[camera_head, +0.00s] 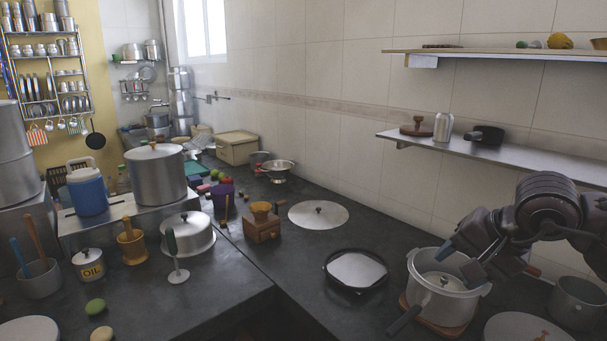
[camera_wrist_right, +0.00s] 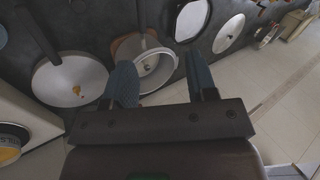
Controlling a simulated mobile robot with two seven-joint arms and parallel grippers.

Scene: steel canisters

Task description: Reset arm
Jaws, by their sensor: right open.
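My right gripper (camera_head: 461,262) comes in from the right, and its fingers are apart over the steel pot (camera_head: 455,305). In the right wrist view the two fingers (camera_wrist_right: 162,80) are spread with nothing between them, and the pot (camera_wrist_right: 147,84) shows beyond them. The pot has a dark long handle and stands on a wooden board; a lid-like disc with a knob shows inside its rim. I cannot tell whether the fingertips touch the pot. A steel canister (camera_head: 443,127) stands upright on the lower wall shelf. My left gripper is not in view.
A dark-rimmed pan (camera_head: 357,270) and a round lid (camera_head: 319,214) lie left of the pot on the dark counter. Another pot (camera_head: 578,302) and a lid (camera_head: 515,328) are close by on the right. The lower wall shelf (camera_head: 540,160) runs above my right arm.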

